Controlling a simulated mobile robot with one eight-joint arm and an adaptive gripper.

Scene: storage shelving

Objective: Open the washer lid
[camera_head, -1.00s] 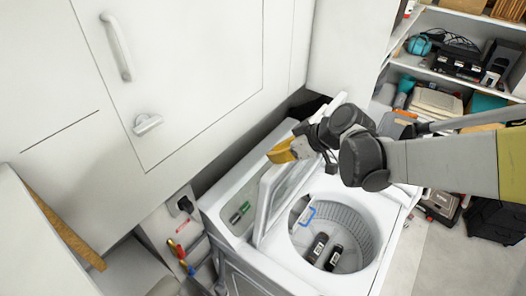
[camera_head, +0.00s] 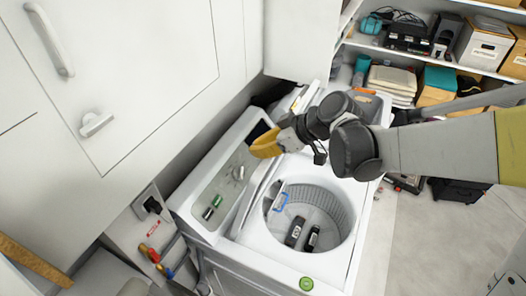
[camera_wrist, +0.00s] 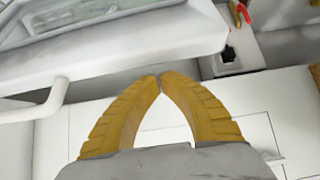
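The white washer (camera_head: 300,258) stands with its round drum opening (camera_head: 345,215) uncovered. Its lid (camera_head: 257,196) is raised, seen almost edge-on, and leans back towards the console on the left. My gripper (camera_head: 258,147) has yellow fingers and is by the upper end of the lid, over the console side; I cannot tell whether it touches the lid. In the wrist view the fingertips (camera_wrist: 160,79) meet, with nothing between them. A pale rimmed panel fills the upper left of the wrist view; I cannot tell for sure what it is.
A green round thing (camera_head: 306,284) sits on the washer's front edge. A white cabinet (camera_head: 140,60) rises at left. Loaded shelves (camera_head: 430,62) stand at the back right; open floor (camera_head: 430,240) lies at right.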

